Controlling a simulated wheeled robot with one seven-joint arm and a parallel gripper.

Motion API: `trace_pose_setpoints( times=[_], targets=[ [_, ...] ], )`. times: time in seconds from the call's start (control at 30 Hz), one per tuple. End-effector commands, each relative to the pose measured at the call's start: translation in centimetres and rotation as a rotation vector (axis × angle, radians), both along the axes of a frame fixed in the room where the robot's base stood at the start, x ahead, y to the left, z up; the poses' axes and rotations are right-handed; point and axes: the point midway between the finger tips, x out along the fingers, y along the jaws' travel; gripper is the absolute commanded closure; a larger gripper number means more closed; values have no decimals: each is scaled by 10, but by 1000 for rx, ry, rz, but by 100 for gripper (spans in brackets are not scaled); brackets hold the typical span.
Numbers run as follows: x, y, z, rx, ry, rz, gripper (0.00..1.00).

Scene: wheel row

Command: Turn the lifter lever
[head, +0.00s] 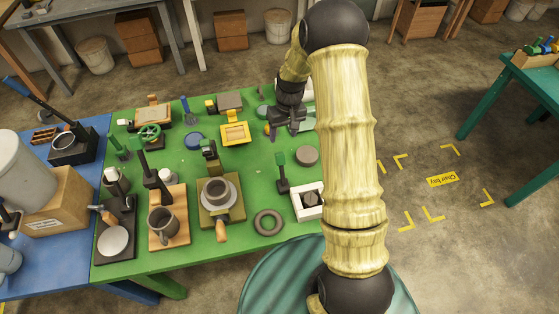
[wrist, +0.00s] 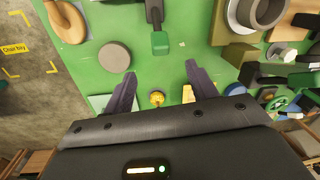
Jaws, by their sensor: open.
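I cannot tell for sure which part is the lifter lever. A dark lever with a green grip (head: 281,170) stands on the green table, left of the white square box; in the wrist view its green end (wrist: 160,43) points toward my gripper. My gripper (head: 286,130) is over the far right part of the table, beyond this lever. In the wrist view my gripper (wrist: 160,72) is open with nothing held between its fingers, and the green end lies a little ahead of the fingertips. A small yellow knob (wrist: 157,98) shows below, between the fingers. My arm hides the table's right edge.
A grey disc (head: 307,155) and a grey ring (head: 268,222) lie near the lever. A round-dish fixture with a wooden handle (head: 221,231) stands to the left, among several other levers and a green handwheel (head: 150,132). Bare green tabletop (head: 250,170) surrounds the lever's left side.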

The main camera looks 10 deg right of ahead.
Motion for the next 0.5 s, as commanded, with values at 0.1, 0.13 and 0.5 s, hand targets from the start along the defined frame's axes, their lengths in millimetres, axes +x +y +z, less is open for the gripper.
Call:
trace_pose_setpoints(
  times=[0.1, 0.13, 0.5],
  targets=[
    [-2, 2, -19, 0, 5, 0, 43],
    [-2, 3, -23, 0, 5, 0, 43],
    [-3, 8, -80, 0, 4, 0, 43]
  ],
)
